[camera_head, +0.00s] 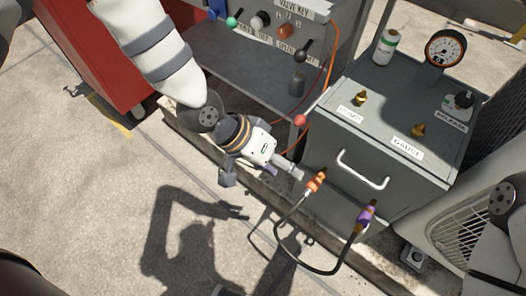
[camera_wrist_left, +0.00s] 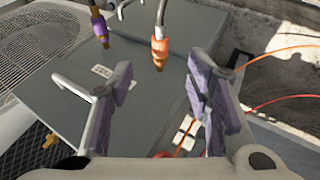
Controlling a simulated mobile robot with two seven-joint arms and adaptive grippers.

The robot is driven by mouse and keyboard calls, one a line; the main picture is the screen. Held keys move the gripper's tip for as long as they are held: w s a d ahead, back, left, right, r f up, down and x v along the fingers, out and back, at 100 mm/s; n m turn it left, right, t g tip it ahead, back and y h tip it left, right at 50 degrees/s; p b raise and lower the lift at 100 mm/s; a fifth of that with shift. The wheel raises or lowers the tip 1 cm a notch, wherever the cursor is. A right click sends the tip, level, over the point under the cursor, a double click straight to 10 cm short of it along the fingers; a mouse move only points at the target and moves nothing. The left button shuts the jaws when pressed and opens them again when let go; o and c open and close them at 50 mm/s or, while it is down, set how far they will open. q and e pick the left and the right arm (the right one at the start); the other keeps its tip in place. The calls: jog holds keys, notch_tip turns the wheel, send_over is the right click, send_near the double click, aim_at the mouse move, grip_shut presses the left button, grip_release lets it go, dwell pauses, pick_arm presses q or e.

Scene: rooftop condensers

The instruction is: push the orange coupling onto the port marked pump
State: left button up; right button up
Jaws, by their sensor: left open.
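The orange coupling (camera_head: 316,181) is on a dark hose in front of the grey box (camera_head: 330,150). In the left wrist view the orange coupling (camera_wrist_left: 160,48) has its brass end towards my gripper. I cannot tell what supports it. My left gripper (camera_head: 287,169) is open and empty, just left of the coupling. In the wrist view the coupling shows beyond the gap between its purple-padded fingers (camera_wrist_left: 160,88). A brass port (camera_head: 361,98) stands on the box top beside a blurred label (camera_head: 351,114), probably the pump one. My right gripper is not in view.
A purple coupling (camera_head: 365,216) is on the hose's other end. A second port (camera_head: 419,130) stands by the GAUGE label (camera_head: 407,148). A dial gauge (camera_head: 446,49), a white bottle (camera_head: 386,47) and a handle (camera_head: 363,170) are on the box. An orange line (camera_head: 330,70) hangs at its left.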

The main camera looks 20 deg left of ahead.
aim_at(311, 182)
pick_arm(q)
jog(key=x, duration=0.4)
jog(key=b+x, duration=0.1)
jog(key=x, duration=0.2)
jog(key=w+b+x, duration=0.1)
jog(key=x, duration=0.3)
jog(key=shift+w+d, duration=0.15)
jog(key=shift+d, duration=0.05)
grip_shut()
